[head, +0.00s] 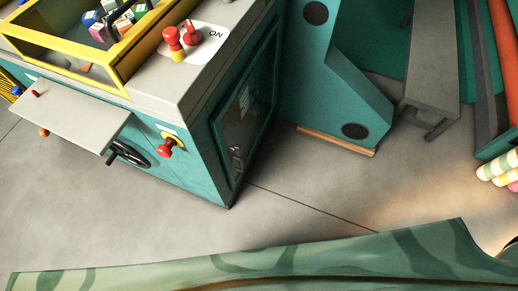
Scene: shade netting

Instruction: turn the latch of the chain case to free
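Neither of my grippers is in view. A teal machine (195,165) with a grey top stands at upper left. On its front are a red knob (171,147) on a yellow ring and a black handle (130,153). Two red handles (180,40) stand on a white plate (214,42) marked ON. A dark panel (246,105) in a teal frame is on its right side, with small dark fittings near its lower edge. I cannot tell which part is the chain case or its latch, nor the latch's position.
A yellow-framed bin (122,75) holds several coloured blocks. A grey shelf (72,112) juts from the machine's front. A teal upright (325,85) and a grey bench (432,75) stand right. Green patterned material (235,266) spans the bottom. Bare floor (330,190) lies between.

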